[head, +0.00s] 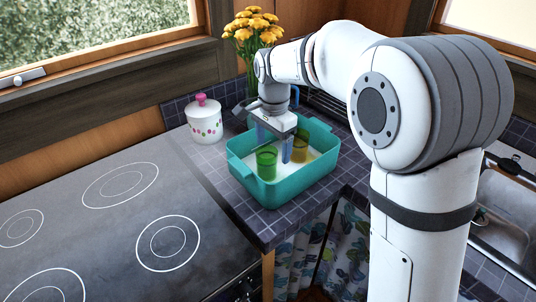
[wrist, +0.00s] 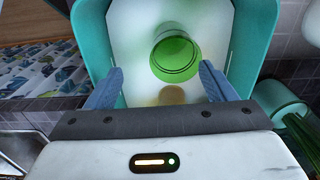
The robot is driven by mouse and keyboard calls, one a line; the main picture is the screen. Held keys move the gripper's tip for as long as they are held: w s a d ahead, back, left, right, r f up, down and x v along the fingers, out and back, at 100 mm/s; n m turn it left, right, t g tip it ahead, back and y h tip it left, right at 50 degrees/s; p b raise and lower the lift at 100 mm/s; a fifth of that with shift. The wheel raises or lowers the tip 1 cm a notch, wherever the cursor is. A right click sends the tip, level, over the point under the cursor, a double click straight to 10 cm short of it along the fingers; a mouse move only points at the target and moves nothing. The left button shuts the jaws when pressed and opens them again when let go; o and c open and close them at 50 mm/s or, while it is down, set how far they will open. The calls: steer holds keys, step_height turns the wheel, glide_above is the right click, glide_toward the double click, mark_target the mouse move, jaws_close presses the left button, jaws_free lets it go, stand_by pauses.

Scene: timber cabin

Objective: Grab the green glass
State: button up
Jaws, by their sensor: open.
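The green glass (head: 266,162) stands in a teal basin (head: 241,174) on the tiled counter. It also shows in the wrist view (wrist: 175,57), in front of and between my fingers. My gripper (head: 273,142) reaches down into the basin with its blue fingers apart. In the wrist view my gripper (wrist: 160,85) is open and empty, and the green glass lies a little beyond the fingertips, apart from them. An amber glass (head: 300,147) stands in the basin, to the right of the green one in the head view.
A white dotted jar (head: 204,120) with a pink knob stands left of the basin. Yellow flowers (head: 252,25) stand behind my arm. A black cooktop (head: 110,220) fills the left side, its surface clear. The basin walls surround the glasses closely.

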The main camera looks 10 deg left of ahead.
mark_target(267, 164)
steer(key=shift+w+a+f, duration=0.15)
steer(key=shift+a+f, duration=0.15)
steer(key=shift+f, duration=1.05)
steer(key=shift+w+a+f, duration=0.15)
steer(key=shift+a+f, duration=0.1)
steer(key=shift+f, duration=1.15)
steer(key=shift+w+a+f, duration=0.15)
steer(key=shift+a+f, duration=0.15)
steer(key=shift+f, duration=1.05)
steer(key=shift+c, duration=0.4)
steer(key=c, duration=1)
